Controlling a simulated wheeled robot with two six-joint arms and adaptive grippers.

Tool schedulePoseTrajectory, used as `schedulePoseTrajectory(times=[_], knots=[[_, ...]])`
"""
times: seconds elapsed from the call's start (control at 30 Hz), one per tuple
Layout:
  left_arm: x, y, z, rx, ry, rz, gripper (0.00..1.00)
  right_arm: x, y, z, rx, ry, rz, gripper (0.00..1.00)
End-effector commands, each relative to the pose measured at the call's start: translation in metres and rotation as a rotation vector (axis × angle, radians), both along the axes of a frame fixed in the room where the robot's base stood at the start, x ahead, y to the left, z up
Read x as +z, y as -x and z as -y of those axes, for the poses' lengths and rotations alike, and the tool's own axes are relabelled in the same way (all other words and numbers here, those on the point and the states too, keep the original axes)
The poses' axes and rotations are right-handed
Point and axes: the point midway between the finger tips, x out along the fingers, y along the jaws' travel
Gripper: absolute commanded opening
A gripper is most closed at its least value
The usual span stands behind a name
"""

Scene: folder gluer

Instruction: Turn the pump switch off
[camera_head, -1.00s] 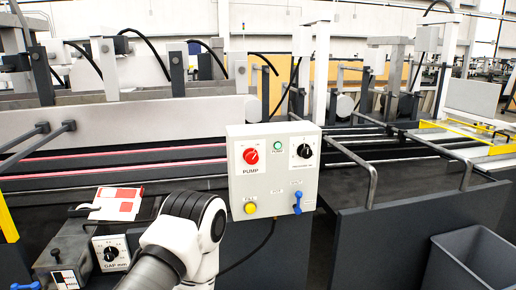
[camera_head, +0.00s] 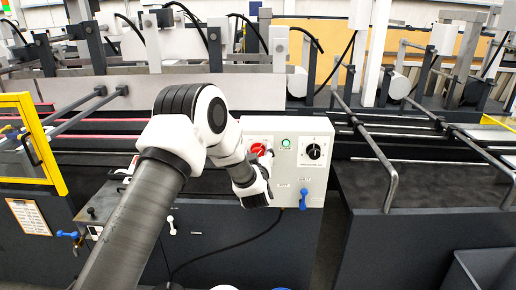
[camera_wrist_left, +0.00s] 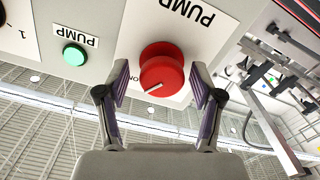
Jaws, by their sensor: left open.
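The pump switch is a red rotary knob (camera_head: 257,148) on the light grey control box (camera_head: 318,190). In the left wrist view the red knob (camera_wrist_left: 162,66) carries a white pointer line and sits beside a white label reading PUMP. My left gripper (camera_head: 267,158) is at the box front and partly covers the knob in the head view. In the left wrist view my left gripper (camera_wrist_left: 161,90) is open, one finger on each side of the knob, with gaps showing. My right gripper is not in view.
A green PUMP lamp (camera_head: 286,143), a black dial (camera_head: 314,151) and a blue lever (camera_head: 304,198) are on the same box. Metal rods (camera_head: 390,180) stick out to its right. A yellow frame (camera_head: 45,150) stands at the left.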

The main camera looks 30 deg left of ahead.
Motion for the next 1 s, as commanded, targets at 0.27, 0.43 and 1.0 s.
schedulePoseTrajectory(times=[0.27,0.43,1.0], knots=[[-0.001,-0.004,-0.002,-0.001,-0.001,-0.001,0.67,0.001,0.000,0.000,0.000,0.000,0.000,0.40],[-0.001,-0.004,-0.002,-0.001,0.000,-0.002,0.08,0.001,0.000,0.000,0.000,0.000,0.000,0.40],[-0.006,-0.003,-0.002,-0.002,0.085,0.051,0.07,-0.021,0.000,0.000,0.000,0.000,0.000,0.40]])
